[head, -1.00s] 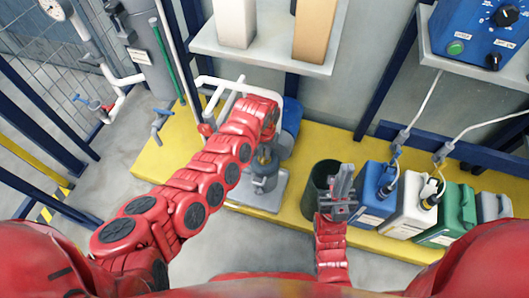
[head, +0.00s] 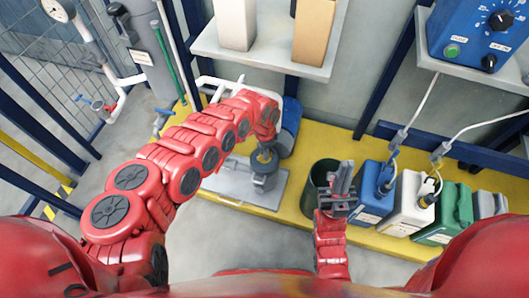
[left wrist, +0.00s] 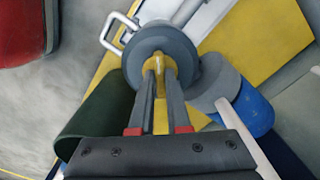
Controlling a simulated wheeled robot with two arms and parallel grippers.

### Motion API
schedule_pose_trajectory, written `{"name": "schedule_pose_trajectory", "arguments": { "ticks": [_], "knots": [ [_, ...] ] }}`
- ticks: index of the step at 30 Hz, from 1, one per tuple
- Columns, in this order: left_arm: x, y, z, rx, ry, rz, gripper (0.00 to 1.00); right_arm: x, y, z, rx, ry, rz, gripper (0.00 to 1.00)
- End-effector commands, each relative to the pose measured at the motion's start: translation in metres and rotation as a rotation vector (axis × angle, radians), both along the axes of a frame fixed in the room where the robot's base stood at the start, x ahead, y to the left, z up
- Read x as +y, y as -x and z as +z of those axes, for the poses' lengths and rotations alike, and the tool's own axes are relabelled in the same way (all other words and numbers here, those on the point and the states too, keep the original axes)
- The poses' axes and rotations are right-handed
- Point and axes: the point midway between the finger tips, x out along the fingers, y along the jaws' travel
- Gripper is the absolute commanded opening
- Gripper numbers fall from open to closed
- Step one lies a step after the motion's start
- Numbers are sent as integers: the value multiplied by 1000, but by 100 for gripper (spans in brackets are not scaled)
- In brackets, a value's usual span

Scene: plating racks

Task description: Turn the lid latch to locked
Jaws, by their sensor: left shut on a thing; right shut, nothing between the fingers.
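A grey round canister (head: 264,180) stands on a grey tray on the yellow bench. The left wrist view shows its round grey lid (left wrist: 135,62) with a yellow latch (left wrist: 160,65) across the middle. My left gripper (left wrist: 160,78) is shut on the yellow latch, with one dark finger on each side of it. In the head view my left gripper (head: 264,147) is over the canister, and my wrist partly hides it. I cannot read whether the latch stands at locked. My right gripper (head: 342,180) is shut and empty, beside the dark green bin.
The dark green bin (head: 318,175) stands right of the canister. Blue (head: 368,190), white (head: 408,210) and green (head: 447,220) jugs stand further right, with cables. A blue cylinder (left wrist: 253,108) stands close to the canister. A white shelf (head: 265,55) is above.

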Motion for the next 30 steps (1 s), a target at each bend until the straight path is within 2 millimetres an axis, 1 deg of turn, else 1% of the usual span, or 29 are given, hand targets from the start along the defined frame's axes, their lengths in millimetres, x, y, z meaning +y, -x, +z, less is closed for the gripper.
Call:
{"name": "schedule_pose_trajectory", "arguments": {
  "ticks": [9,18,24,30],
  "knots": [
    [0,-1,-1,-2,1,-299,0,0,0,-6,0,0,0,0],
    [0,0,-1,0,1,-546,0,0,0,-10,0,0,0,0],
    [-1,0,-1,0,1,-660,0,0,0,-11,0,0,0,0],
    [-1,0,0,0,2,-726,0,0,0,-12,0,0,0,0]
  ]
}}
